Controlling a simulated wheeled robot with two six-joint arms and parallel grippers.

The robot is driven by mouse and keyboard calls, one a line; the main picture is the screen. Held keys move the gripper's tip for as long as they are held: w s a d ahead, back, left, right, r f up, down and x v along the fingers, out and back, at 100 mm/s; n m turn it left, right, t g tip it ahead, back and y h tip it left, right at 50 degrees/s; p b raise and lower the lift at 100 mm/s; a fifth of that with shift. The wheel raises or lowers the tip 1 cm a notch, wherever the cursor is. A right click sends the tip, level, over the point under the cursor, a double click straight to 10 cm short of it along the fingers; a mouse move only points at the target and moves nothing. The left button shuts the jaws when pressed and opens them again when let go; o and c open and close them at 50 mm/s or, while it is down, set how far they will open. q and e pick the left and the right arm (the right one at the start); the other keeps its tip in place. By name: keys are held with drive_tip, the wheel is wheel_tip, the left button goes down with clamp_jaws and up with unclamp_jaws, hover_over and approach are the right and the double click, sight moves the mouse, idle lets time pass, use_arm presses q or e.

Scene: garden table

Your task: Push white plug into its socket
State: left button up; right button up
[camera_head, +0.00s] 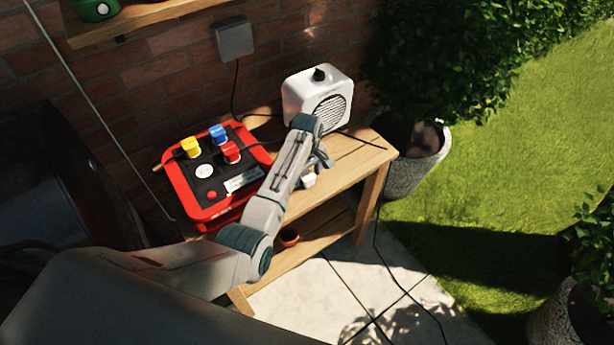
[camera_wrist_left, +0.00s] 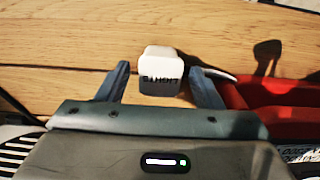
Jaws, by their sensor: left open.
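The white plug (camera_wrist_left: 160,72) lies on the wooden table, with dark lettering on its near face. In the head view the white plug (camera_head: 308,180) shows small near the table's front edge. My left gripper (camera_head: 318,165) is above it, pointing down; in the wrist view its two fingers stand apart on either side of the plug, open, with gaps showing. The red power board (camera_head: 176,187) lies to the left on the table; a white round socket (camera_head: 205,171) on its black top looks empty. My right gripper is not in view.
Yellow (camera_head: 190,147), blue (camera_head: 217,133) and red (camera_head: 230,151) plugs stand in the board. A white speaker-like box (camera_head: 318,95) stands at the back right. A grey wall box (camera_head: 233,37) has a dark cable. A planter (camera_head: 417,165) stands right of the table (camera_head: 352,165).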

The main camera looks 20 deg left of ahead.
use_arm(q)
drive_tip(key=shift+f, duration=0.7)
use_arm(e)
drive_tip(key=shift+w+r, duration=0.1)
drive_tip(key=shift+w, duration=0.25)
use_arm(q)
drive_tip(key=shift+c, duration=0.4)
drive_tip(key=c, duration=0.8)
drive_tip(key=shift+r, duration=0.2)
